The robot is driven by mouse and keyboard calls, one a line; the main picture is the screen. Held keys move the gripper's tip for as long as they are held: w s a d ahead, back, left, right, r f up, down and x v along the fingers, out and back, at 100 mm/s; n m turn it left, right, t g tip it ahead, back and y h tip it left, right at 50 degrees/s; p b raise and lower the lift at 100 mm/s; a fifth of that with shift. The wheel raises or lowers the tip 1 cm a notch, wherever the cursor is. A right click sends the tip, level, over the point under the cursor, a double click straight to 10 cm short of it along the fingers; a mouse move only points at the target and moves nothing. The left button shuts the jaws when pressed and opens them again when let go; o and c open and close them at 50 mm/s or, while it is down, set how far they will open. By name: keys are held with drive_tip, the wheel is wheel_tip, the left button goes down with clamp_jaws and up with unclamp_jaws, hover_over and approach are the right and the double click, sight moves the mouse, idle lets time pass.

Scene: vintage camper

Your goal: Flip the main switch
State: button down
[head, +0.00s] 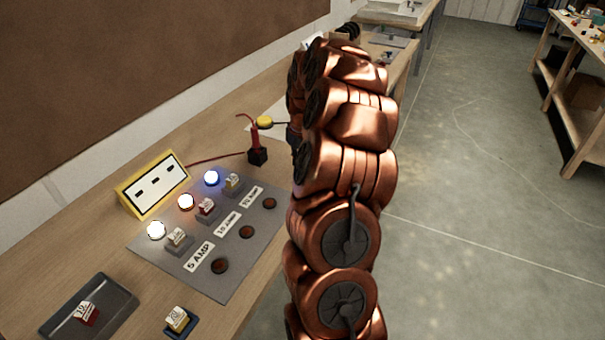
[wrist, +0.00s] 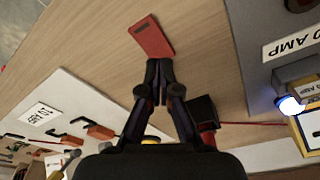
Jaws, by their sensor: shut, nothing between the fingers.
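No part in view is legibly marked as the main switch. A black block with a red upright (head: 253,134) stands on the bench beyond the fuse panel, with a red cable running to it. The same black block (wrist: 202,109) shows in the wrist view, right of my fingers, partly hidden by one. My gripper (wrist: 159,68) is shut and empty above the wooden bench. In the head view my arm hides most of it.
A grey panel (head: 232,243) carries three lit lamps, several labelled fuses and round sockets. A yellow-framed box (head: 152,182) stands behind it. A dark tray (head: 88,308) and a small fuse block (head: 178,321) are in front. Tools lie on a white sheet (wrist: 85,103).

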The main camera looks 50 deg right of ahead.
drive_tip(key=shift+f+b, duration=0.65)
drive_tip(key=shift+f, duration=0.45)
idle(1.3)
drive_tip(key=shift+r, duration=3.5)
